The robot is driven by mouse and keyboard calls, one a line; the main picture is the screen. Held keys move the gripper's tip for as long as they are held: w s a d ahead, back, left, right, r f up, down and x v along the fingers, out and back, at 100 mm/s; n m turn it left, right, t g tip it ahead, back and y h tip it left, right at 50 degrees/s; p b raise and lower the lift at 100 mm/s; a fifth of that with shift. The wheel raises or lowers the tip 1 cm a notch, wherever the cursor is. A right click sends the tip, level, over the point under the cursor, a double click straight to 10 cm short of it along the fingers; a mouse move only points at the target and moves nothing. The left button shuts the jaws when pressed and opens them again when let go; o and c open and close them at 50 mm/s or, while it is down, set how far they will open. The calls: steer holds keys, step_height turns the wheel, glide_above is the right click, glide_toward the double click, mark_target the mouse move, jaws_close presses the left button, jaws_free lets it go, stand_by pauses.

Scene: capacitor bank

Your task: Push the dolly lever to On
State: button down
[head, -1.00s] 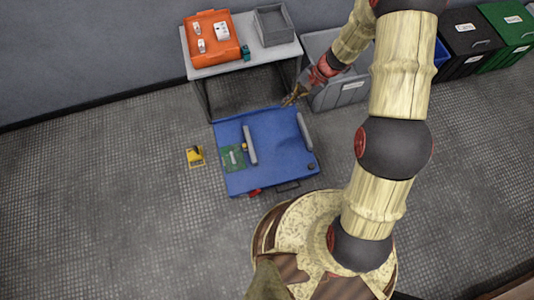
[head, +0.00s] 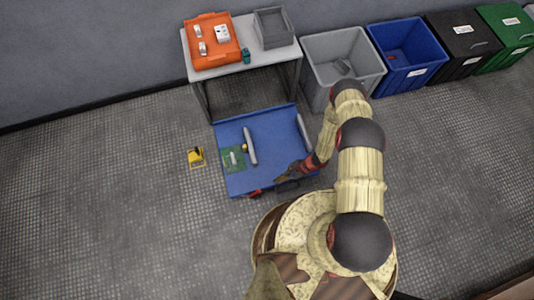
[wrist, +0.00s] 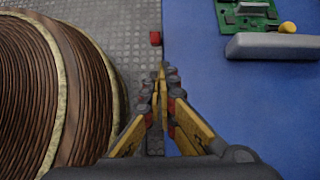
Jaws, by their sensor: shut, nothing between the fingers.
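The blue dolly (head: 270,165) stands on the floor in front of the table. A small red part (head: 255,192), which looks like its lever, sits at the near edge; its On and Off marks cannot be read. In the wrist view the red lever (wrist: 155,38) shows at the dolly's edge, ahead of the fingertips. My gripper (head: 278,179) is over the dolly's near edge, right of the lever and apart from it. In the wrist view my gripper (wrist: 161,70) is shut with nothing in it.
On the dolly are a green circuit board (head: 233,158) and grey bars (head: 250,146). A yellow object (head: 196,156) lies on the floor to the left. A table (head: 215,72) and a grey bin (head: 340,58) stand behind. My round base is close to the dolly's near side.

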mark_target(255, 194)
steer(key=shift+s+f, duration=0.55)
steer(key=shift+s, duration=0.1)
steer(key=shift+a+f, duration=0.1)
steer(key=shift+a, duration=0.05)
steer(key=b+x, duration=0.4)
steer(key=x, duration=0.5)
steer(key=shift+a+f, duration=0.25)
steer(key=shift+s+r+p, duration=0.15)
steer(key=shift+p, duration=0.15)
steer(key=shift+a+r+h+p, duration=0.15)
steer(key=shift+h+p, duration=0.45)
steer(key=shift+p, duration=0.15)
